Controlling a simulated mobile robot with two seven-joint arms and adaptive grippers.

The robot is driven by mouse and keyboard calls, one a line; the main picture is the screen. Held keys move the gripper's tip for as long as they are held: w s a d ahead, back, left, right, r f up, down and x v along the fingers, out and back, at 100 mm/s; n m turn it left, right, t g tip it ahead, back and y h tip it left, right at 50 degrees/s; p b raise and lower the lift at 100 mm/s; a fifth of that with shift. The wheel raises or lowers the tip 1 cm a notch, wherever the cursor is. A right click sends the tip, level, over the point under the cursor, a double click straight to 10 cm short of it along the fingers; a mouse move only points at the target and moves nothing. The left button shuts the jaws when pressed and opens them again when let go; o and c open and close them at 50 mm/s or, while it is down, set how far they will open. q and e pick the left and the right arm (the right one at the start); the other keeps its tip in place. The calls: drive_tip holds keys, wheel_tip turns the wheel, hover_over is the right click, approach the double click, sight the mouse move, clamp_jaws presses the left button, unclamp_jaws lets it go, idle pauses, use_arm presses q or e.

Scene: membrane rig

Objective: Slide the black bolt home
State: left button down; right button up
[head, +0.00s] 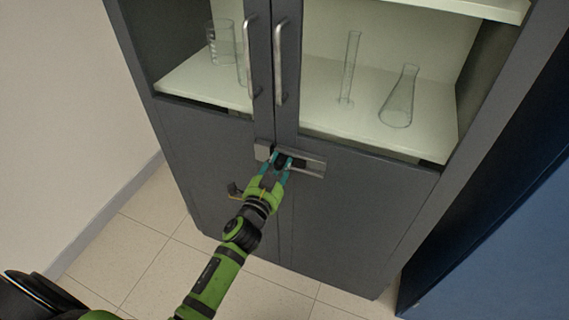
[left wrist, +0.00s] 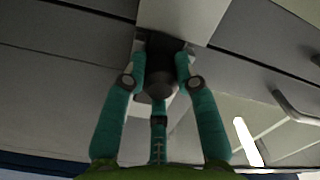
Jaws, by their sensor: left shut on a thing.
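The black bolt (head: 281,161) sits on a silver metal plate (head: 313,168) across the front of a grey cabinet, just right of the seam between its two doors. A smaller silver piece (head: 262,151) is on the left door, in line with the plate. My left gripper (head: 282,160) is shut on the bolt's black knob, with teal fingers on either side. In the left wrist view the knob (left wrist: 160,82) shows between the fingertips. The fingers partly hide the bolt, so how far it reaches across the seam is unclear. My right gripper is not in view.
Two vertical door handles (head: 249,65) (head: 280,64) stand out above the bolt. Glassware, including a flask (head: 400,97) and a cylinder (head: 350,68), stands on the shelf behind the doors. A wall is at left and a blue surface (head: 500,235) at right.

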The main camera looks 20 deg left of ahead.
use_arm(q)
drive_tip(key=c, duration=0.9)
unclamp_jaws()
drive_tip(key=shift+a, duration=0.45)
drive_tip(key=shift+c, duration=0.2)
drive_tip(key=shift+s+d, duration=0.1)
drive_tip(key=shift+d, duration=0.05)
drive_tip(key=shift+s+f, duration=0.1)
drive_tip(key=shift+s, duration=0.25)
drive_tip(key=s, duration=1.1)
